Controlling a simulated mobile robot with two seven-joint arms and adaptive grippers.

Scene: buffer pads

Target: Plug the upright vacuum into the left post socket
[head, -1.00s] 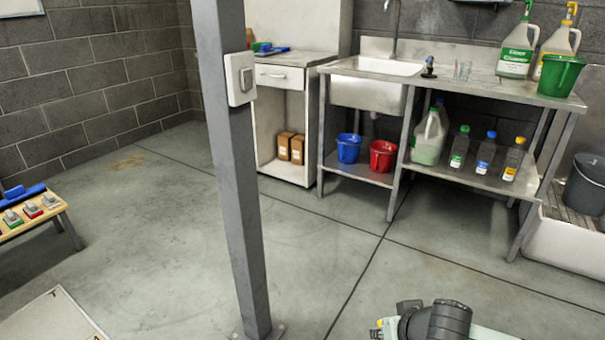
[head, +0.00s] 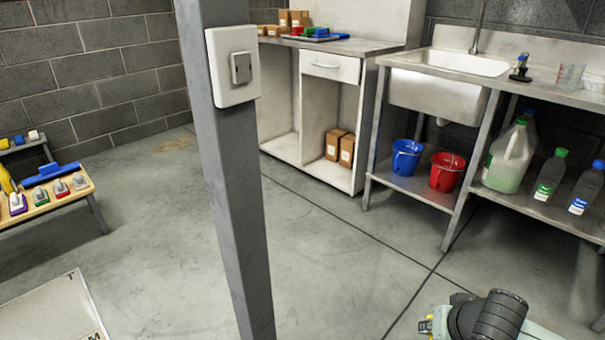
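A grey metal post (head: 238,220) stands upright in the left half of the head view. A white box with a grey centre plate (head: 233,66) is fixed to its upper part; it looks like a socket or switch, and I cannot tell which. No upright vacuum, cord or plug shows. Part of my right arm (head: 490,318) shows at the bottom right, well below and to the right of the white box. Its fingertips cannot be made out. My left gripper is out of view.
A pale panel (head: 52,312) lies at the bottom left. A white cabinet (head: 332,66) and a sink bench (head: 440,59) line the back. Blue (head: 406,157) and red (head: 447,171) buckets sit below. Open floor lies between.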

